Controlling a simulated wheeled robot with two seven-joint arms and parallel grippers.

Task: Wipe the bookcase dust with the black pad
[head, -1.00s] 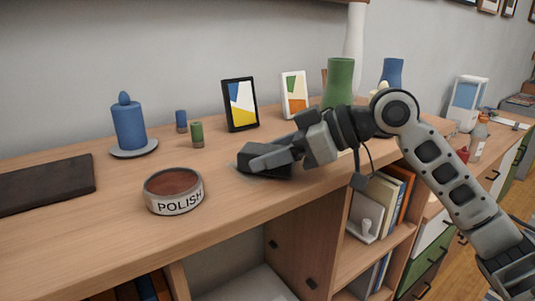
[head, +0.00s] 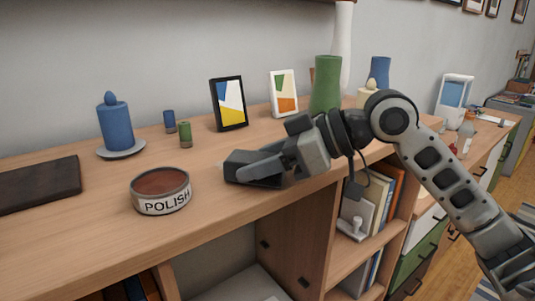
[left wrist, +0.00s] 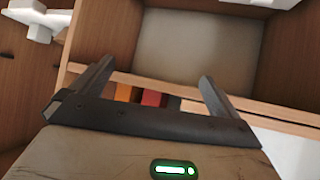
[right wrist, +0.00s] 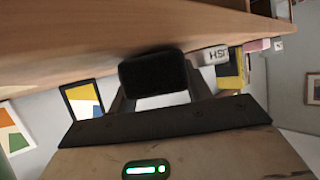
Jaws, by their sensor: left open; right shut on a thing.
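The black pad (head: 252,168) is on the wooden bookcase top (head: 100,235), right of the polish tin, flat on or very close to the surface. My right gripper (head: 283,160) is shut on it from the right. In the right wrist view the black pad (right wrist: 155,72) sits between the two fingers, against the wood. A faint pale patch shows at the pad's left edge; I cannot tell whether it is dust. My left gripper (left wrist: 155,75) shows only in its wrist view, open and empty, facing the shelves below.
The polish tin (head: 160,190) stands left of the pad. Behind are a blue candle (head: 115,127), two small cylinders, a black picture frame (head: 228,103), a white frame (head: 284,93) and a green vase (head: 326,85). A dark flat board (head: 38,184) lies at left.

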